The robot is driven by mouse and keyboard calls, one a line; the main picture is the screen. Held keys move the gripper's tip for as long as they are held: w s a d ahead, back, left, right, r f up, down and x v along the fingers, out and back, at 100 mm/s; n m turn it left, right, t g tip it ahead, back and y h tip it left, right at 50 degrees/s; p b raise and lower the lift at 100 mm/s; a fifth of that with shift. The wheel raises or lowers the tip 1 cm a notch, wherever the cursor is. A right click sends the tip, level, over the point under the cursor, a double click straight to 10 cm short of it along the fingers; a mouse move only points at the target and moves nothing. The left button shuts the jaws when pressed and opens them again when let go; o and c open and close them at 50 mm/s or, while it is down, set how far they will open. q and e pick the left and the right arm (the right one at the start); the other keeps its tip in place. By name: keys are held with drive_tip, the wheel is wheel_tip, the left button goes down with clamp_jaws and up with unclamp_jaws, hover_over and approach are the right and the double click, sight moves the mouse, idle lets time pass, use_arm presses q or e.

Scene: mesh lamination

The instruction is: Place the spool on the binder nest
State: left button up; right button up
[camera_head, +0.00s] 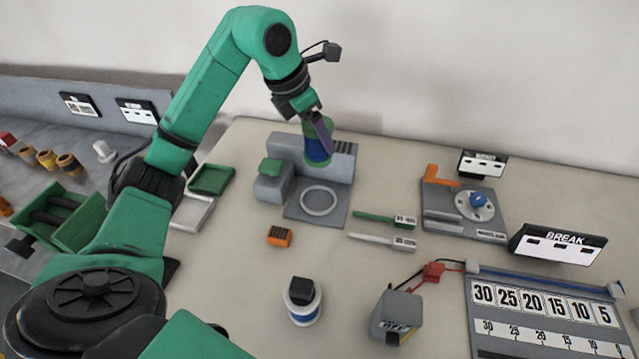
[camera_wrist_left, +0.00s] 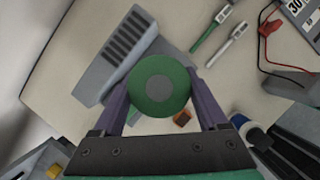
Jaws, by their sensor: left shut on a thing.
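My left gripper (camera_head: 318,135) is shut on a spool with a blue body (camera_head: 317,151) and green ends. In the left wrist view the spool's round green end (camera_wrist_left: 158,87) lies between the purple fingers of the gripper (camera_wrist_left: 158,100). The spool is held upright or nearly so. The binder nest appears to be the grey fixture with a flat plate (camera_head: 295,209) and a pale ring. The spool appears above and behind the ring, in front of the ribbed back block; the exact gap is unclear. In the wrist view the spool hides the ring. My right gripper is not seen.
A white-and-blue cylinder with a black top (camera_head: 303,312) stands at the front. An orange block (camera_head: 279,237), a green tool (camera_head: 378,217) and a white tool (camera_head: 370,238) lie near the plate. A dial fixture (camera_head: 462,226) is at right. Green trays stand left.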

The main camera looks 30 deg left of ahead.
sight(316, 158)
use_arm(q)
drive_tip(key=f, duration=0.6)
drive_tip(key=shift+s, duration=0.25)
drive_tip(key=f, duration=0.2)
drive_tip(key=f+p, duration=0.1)
drive_tip(key=f, duration=0.5)
drive_tip(key=shift+w, duration=0.25)
drive_tip(key=shift+w+d+f, duration=0.1)
drive_tip(key=shift+f, duration=0.35)
drive_tip(key=o, duration=1.5)
drive_tip(key=shift+r, duration=0.6)
drive_tip(key=b+v, duration=0.1)
drive_tip(key=v, duration=1)
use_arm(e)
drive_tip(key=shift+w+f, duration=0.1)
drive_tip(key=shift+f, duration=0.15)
use_arm(q)
drive_tip(key=shift+r, duration=0.15)
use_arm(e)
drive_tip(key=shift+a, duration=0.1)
